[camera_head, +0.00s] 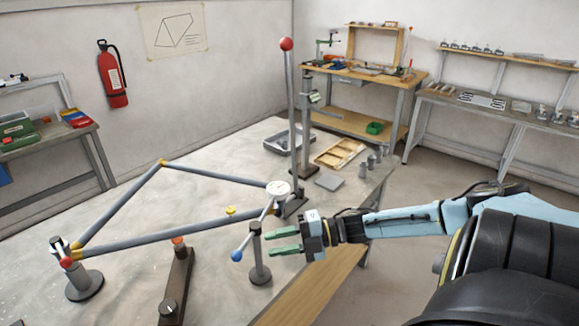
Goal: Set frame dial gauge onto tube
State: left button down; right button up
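The dial gauge (279,187) has a round white face and shows at the right corner of the bicycle-like frame, where the grey tubes meet. I cannot tell whether it touches a tube. The frame's lower tube (150,238) runs from the left corner to near the gauge, with a yellow knob (230,211) on it. An upper tube (215,175) also runs toward the gauge. My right gripper (275,243) has green fingers, spread apart with nothing visible between them. It is below the gauge, just right of a small post stand. My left gripper is not in view.
A tall post with a red ball (286,44) rises behind the gauge. A post stand (260,265) with a blue-ended rod (236,256) is close to my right fingers. A dark bracket (177,285) stands in front. A wooden tray (340,152) and grey bin (288,141) lie behind.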

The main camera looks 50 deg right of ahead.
jog(key=shift+v, duration=1.4)
